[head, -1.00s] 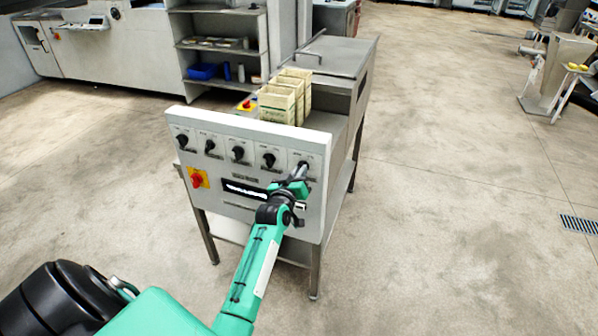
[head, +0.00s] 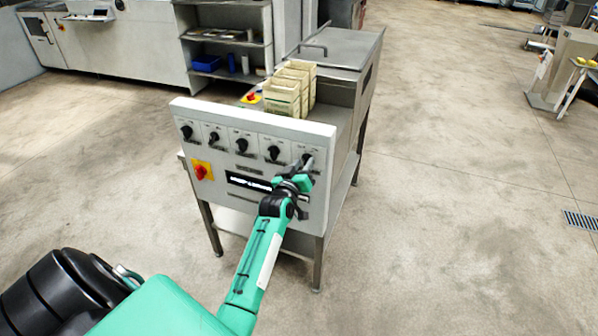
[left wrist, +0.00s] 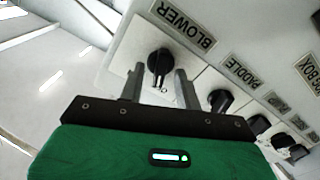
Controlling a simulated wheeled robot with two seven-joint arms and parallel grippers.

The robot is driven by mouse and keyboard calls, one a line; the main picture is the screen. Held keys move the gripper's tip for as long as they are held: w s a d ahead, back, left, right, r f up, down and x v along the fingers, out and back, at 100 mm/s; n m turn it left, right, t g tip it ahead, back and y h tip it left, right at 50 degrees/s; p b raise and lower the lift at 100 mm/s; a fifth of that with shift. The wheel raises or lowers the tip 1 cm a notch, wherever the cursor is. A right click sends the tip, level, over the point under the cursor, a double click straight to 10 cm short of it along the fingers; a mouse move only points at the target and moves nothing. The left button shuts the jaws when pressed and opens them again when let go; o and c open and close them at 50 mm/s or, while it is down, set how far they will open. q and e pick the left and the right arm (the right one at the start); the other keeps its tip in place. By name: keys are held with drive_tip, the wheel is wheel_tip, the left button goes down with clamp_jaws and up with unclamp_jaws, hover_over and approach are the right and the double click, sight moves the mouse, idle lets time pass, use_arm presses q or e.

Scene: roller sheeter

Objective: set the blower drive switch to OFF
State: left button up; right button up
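The blower drive switch is a black rotary knob (head: 305,158) at the right end of the knob row on the machine's white panel. In the left wrist view the knob (left wrist: 160,62) sits under the BLOWER label (left wrist: 183,22), its pointer side hard to read. My left gripper (head: 308,166) is at this knob. In the left wrist view my left gripper (left wrist: 160,78) is open, one finger to each side of the knob's lower part, with gaps showing. I cannot tell whether a finger touches it. My right gripper is out of view.
Next to it is the PADDLE knob (left wrist: 220,100), with more knobs along the row. A red stop button on a yellow plate (head: 201,172) and a dark display (head: 248,182) are lower on the panel. Cream boxes (head: 290,90) stand behind the panel.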

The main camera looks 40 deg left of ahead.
use_arm(q)
drive_tip(key=b+v, duration=0.2)
drive_tip(key=v, duration=1.1)
drive_tip(key=shift+s+d+b, duration=0.15)
drive_tip(key=shift+s+b, duration=0.2)
